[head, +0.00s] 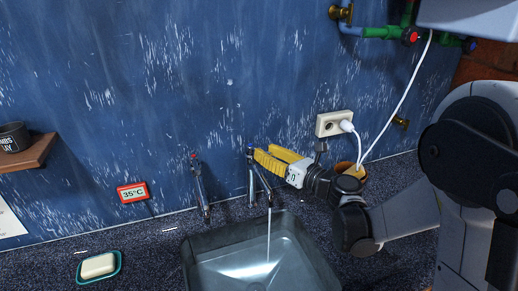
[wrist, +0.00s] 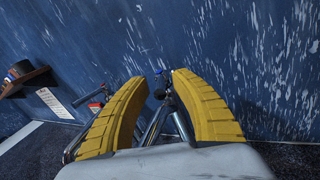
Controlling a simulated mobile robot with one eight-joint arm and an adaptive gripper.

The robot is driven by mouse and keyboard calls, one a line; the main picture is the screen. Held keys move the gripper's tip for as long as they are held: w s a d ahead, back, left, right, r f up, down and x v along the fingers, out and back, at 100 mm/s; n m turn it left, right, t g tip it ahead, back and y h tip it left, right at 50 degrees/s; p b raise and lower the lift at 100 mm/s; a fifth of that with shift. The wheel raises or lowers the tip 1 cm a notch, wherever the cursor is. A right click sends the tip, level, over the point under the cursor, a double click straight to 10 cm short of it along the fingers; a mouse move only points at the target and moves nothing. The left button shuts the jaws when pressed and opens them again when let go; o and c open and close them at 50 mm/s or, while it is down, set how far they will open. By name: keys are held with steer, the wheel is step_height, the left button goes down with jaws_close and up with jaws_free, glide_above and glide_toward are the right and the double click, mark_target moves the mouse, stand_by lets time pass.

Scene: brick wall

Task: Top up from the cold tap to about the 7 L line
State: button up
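The cold tap (head: 252,178), with a blue mark on top, stands behind the sink. A thin stream of water (head: 268,235) runs from its spout into the grey square sink (head: 192,264). Some water seems to lie in the sink; I cannot make out a 7 L line. A second tap (head: 200,188), with a red mark, stands to the left. My gripper (head: 262,156) has yellow fingers and is at the top of the cold tap. In the wrist view its fingers are apart, with the tap's dark blue knob (wrist: 159,86) showing between them; contact is unclear.
A red-framed display (head: 133,193) reads 35°C. A soap dish (head: 82,279) sits on the counter at left. A shelf (head: 30,153) holds a dark mug (head: 13,138). A wall socket (head: 331,124) with a white cable is above my gripper; pipes (head: 380,32) run at upper right.

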steer(key=v, duration=0.8)
steer(key=shift+s+d, duration=0.3)
stand_by(6.9)
